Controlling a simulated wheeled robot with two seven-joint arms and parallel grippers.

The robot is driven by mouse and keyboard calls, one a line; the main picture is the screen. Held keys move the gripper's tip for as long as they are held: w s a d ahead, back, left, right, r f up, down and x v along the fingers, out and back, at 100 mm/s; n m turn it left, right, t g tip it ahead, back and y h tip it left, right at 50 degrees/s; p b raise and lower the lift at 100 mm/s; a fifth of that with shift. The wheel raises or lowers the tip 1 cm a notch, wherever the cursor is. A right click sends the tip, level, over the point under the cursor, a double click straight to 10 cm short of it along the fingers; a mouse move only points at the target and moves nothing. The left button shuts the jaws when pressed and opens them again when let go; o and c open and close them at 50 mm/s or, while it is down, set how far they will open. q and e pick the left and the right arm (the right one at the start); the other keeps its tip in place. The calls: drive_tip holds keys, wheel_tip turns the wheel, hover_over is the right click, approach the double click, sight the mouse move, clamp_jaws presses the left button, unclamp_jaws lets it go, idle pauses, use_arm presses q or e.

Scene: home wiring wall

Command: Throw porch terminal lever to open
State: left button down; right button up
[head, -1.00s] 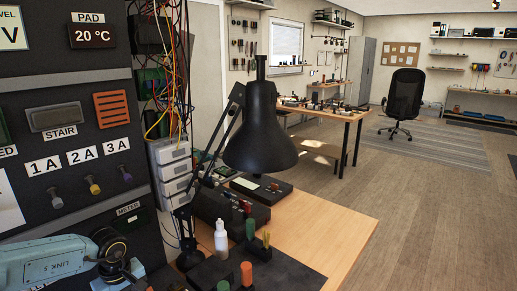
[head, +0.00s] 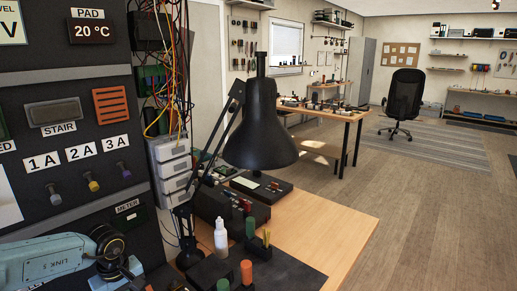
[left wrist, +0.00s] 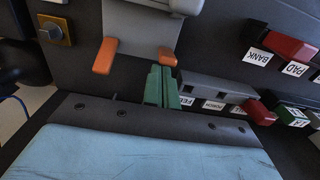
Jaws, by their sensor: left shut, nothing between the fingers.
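In the left wrist view, a grey terminal block (left wrist: 216,88) carries white labels along its lower edge. One label reads as PORCH (left wrist: 213,105). Grey levers sit along the block, but their exact angle is too small to tell. My left gripper (left wrist: 160,75) shows as two green fingers side by side, shut and empty. The fingers are just left of the block's left end; whether they touch it I cannot tell. My right gripper is in neither view.
In the left wrist view, two orange tabs (left wrist: 105,56) edge a grey plate above the fingers. A red lever (left wrist: 259,112) and green parts (left wrist: 292,114) lie to the right. In the head view, a black lamp (head: 262,130) stands over the wooden bench (head: 335,225) beside the panel.

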use_arm(q)
drive_tip(key=shift+w+a+f+b, duration=0.15)
drive_tip(key=shift+f+b, duration=0.15)
drive_tip(key=shift+b, duration=0.1)
drive_tip(key=c, duration=1.6)
unclamp_jaws()
drive_tip(key=shift+c, duration=0.2)
drive_tip(key=shift+r, duration=0.1)
